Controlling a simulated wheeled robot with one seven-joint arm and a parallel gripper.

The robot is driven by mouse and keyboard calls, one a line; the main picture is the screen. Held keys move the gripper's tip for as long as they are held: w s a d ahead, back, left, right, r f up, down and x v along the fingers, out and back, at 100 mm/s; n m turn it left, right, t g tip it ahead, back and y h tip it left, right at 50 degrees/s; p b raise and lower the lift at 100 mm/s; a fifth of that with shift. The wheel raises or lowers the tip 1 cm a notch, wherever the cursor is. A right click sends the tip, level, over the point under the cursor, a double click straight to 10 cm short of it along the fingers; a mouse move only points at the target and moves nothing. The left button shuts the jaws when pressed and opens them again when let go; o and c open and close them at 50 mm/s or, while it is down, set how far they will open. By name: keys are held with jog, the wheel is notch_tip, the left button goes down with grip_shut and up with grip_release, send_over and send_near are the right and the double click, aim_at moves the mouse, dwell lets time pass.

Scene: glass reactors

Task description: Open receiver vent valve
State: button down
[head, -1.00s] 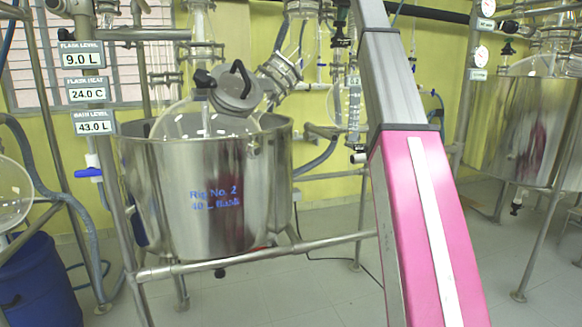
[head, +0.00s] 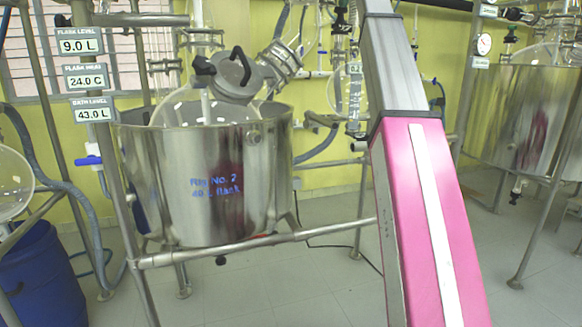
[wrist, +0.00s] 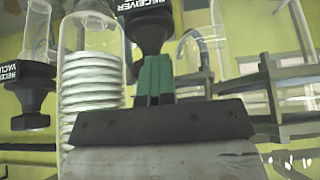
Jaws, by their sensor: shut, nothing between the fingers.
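In the wrist view, a black valve knob (wrist: 148,30) with a label reading "RECEIVER" hangs at the top centre; the label's lower line is cut off. My gripper (wrist: 156,62) has green fingers that are closed together just below this knob. The fingertips overlap the knob's lower end in the picture, and I cannot tell whether they touch it. A second black knob (wrist: 30,100) at the left has a label that seems to read "RECEIVER VACU", partly cut off. In the head view my gripper is out of frame above.
A glass column with a white coil (wrist: 92,80) stands close to the left of my fingers. Metal frame bars (wrist: 275,90) lie to the right. In the head view, the steel bath (head: 215,185) and its rail (head: 255,241) stand left of my arm.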

jog(key=shift+d+f, duration=0.4)
jog(key=shift+d, duration=0.4)
jog(key=shift+w+d, duration=0.2)
jog(key=shift+d, duration=0.1)
jog(key=shift+d, duration=0.1)
jog(key=shift+w+d+r, duration=0.15)
jog(key=shift+w+d, duration=0.25)
jog(key=shift+w, duration=0.05)
jog(key=shift+a+r, duration=0.1)
jog(key=shift+r, duration=0.05)
jog(key=shift+s+r, duration=0.1)
jog(key=shift+s, duration=0.1)
jog(key=shift+s+d+r, duration=0.1)
jog(key=shift+d+r, duration=0.05)
jog(key=shift+r, duration=1.3)
jog(key=shift+s+d+r, duration=0.1)
jog(key=shift+r, duration=1.35)
